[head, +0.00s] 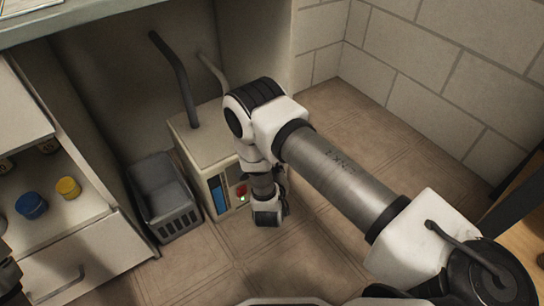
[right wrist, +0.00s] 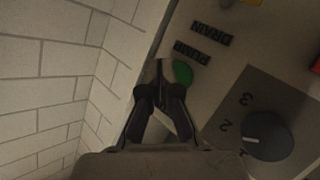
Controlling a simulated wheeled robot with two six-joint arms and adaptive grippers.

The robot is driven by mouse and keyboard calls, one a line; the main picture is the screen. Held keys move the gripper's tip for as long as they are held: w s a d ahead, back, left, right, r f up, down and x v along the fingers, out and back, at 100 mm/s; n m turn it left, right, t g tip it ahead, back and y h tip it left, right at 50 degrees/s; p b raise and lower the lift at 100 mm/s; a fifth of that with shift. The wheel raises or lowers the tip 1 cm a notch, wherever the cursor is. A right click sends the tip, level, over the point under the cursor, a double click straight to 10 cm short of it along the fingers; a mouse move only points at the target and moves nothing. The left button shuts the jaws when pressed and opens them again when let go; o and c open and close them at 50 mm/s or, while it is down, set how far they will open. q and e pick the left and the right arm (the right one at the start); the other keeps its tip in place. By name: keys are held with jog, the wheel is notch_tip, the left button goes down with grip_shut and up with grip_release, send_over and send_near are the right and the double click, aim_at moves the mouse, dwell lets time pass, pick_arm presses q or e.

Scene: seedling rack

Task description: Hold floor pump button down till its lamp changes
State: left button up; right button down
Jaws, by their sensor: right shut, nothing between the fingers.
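The floor pump unit (head: 215,180) is a cream box low in the alcove, its front panel partly hidden by my right arm. In the right wrist view its panel (right wrist: 205,95) fills the right side. A round green button (right wrist: 182,72) sits beside the word PUMP. My right gripper (right wrist: 158,66) is shut and empty, its tips just left of the green button; I cannot tell whether they touch the panel. In the head view the right gripper (head: 268,208) is in front of the panel, its fingertips hidden. A dark part that looks like my left gripper (head: 8,275) is cut off at the left edge.
A dark knob (right wrist: 268,135) on a numbered plate is right of the gripper. A grey basket (head: 165,200) stands left of the unit. Open floor (head: 350,130) lies right, towards the brick wall (head: 440,75).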

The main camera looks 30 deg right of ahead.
jog(key=s+p, duration=0.2)
jog(key=s, duration=0.2)
jog(key=shift+s+d, duration=0.15)
jog(key=shift+s, duration=0.1)
dwell(0.6)
